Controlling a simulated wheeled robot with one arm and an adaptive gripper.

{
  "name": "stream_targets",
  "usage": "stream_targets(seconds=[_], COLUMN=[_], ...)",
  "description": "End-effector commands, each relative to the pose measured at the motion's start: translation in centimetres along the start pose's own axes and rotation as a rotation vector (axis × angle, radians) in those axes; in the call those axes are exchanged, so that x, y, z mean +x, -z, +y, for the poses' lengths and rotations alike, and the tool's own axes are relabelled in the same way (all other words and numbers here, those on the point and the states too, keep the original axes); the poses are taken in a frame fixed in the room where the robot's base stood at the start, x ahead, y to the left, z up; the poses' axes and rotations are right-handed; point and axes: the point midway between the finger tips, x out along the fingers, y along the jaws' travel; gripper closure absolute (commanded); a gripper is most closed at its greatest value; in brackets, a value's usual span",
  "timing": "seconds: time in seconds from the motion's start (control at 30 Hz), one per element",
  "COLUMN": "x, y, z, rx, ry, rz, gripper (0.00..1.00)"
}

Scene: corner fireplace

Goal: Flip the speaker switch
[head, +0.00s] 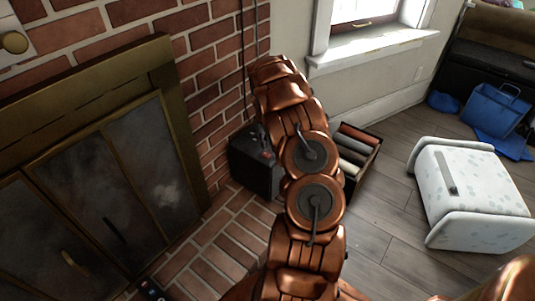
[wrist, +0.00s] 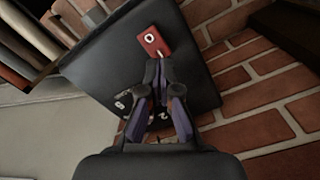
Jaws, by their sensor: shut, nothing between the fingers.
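The speaker is a black box (head: 252,172) standing on the brick hearth against the fireplace wall, partly behind my arm in the head view. In the wrist view its dark face (wrist: 105,62) fills the middle. A red switch plate (wrist: 152,42) with a round white mark sits on that face, with a small pale lever at its lower end. My gripper (wrist: 158,70) is shut and empty, its fingertips just below the red plate in the picture. I cannot tell whether they touch the lever. In the head view the switch is a small red spot (head: 268,155).
A dark crate of records (head: 372,140) stands right of the speaker, close to my arm. A white patterned stool (head: 475,190) and blue bags (head: 495,108) are farther right. The fireplace doors (head: 145,150) are at left. Wooden floor between crate and stool is clear.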

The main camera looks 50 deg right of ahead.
Motion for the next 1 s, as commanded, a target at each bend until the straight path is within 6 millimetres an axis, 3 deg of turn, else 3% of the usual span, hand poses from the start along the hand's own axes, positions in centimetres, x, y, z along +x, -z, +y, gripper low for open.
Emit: stream_targets(seconds=[0.5,1.0], x=[-3.5,-3.6], y=[0.1,0.0], z=[0.0,0.0], rx=[0.000,0.000], ry=[-0.001,-0.001], rz=[0.004,0.002], gripper=[1.00,1.00])
